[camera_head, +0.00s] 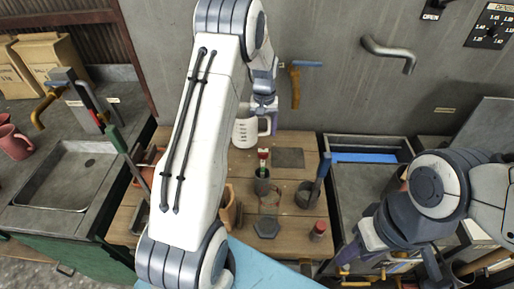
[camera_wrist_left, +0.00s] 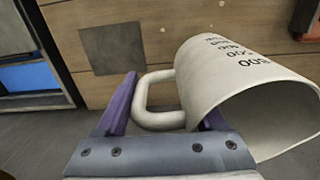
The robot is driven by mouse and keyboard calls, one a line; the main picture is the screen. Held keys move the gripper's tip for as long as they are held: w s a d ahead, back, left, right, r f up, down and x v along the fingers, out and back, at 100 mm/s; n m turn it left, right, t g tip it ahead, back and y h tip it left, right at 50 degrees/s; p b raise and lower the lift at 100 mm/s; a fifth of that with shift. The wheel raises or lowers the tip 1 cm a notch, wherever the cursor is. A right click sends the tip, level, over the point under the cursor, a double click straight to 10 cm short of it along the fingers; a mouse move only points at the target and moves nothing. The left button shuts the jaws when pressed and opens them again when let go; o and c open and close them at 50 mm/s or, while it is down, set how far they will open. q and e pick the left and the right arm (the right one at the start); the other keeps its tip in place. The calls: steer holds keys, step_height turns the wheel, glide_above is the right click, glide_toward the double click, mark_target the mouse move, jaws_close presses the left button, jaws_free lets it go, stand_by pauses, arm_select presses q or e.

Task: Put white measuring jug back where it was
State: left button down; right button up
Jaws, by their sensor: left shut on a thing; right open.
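The white measuring jug (camera_head: 246,131) is at the back of the wooden worktop, near the grey wall, and looks upright in the head view. My left gripper (camera_head: 264,106) is shut on its handle. In the left wrist view the left gripper's fingers (camera_wrist_left: 168,112) lie on either side of the handle, and the jug (camera_wrist_left: 225,80) shows its dark printed scale and open mouth. I cannot tell whether its base touches the worktop. A dark square plate (camera_head: 289,158) lies bare to its right. My right gripper (camera_head: 366,236) is open at the lower right, partly hidden by its arm.
The wooden worktop (camera_head: 290,225) carries a dark cup (camera_head: 262,184) with a red-topped tool, a round dark pot (camera_head: 307,194), a hexagonal plate (camera_head: 268,199) and a red-capped jar (camera_head: 319,230). A tap handle (camera_head: 295,85) is on the wall. A blue-lined trough (camera_head: 366,157) is at right.

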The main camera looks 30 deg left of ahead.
mark_target(262, 133)
arm_select(q)
steer(key=f, duration=0.3)
steer(key=shift+a+f+p, duration=0.2)
steer(key=shift+p, duration=0.1)
step_height(262, 133, down, 3)
steer(key=shift+f+p, duration=0.1)
steer(key=shift+p, duration=0.35)
steer(key=shift+f, duration=0.2)
steer(key=shift+f, duration=0.2)
jaws_free()
steer(key=shift+r, duration=0.1)
